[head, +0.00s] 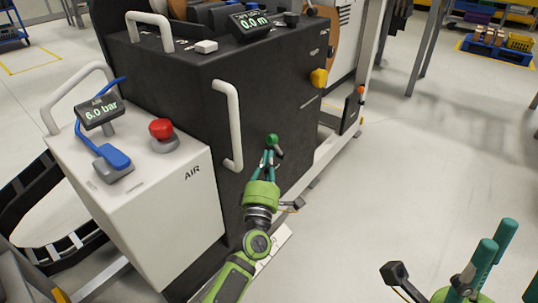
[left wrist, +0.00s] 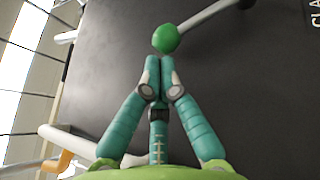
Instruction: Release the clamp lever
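The clamp lever shows in the head view as a green ball knob (head: 272,140) on the dark machine's side face. In the left wrist view its green knob (left wrist: 167,38) sits at the end of a grey rod (left wrist: 215,17) that runs up to the right. My left gripper (head: 266,156) has its teal fingers drawn together just below the knob. In the left wrist view its fingertips (left wrist: 158,62) meet, with the knob just beyond them; I cannot tell whether they touch it. My right gripper (head: 498,232) is at the bottom right, fingers apart, empty, away from the machine.
The dark machine (head: 190,105) carries a white vertical handle (head: 232,125) left of the knob and a yellow knob (head: 319,78) at upper right. A white air unit (head: 165,205) with a red button (head: 161,129) stands at left.

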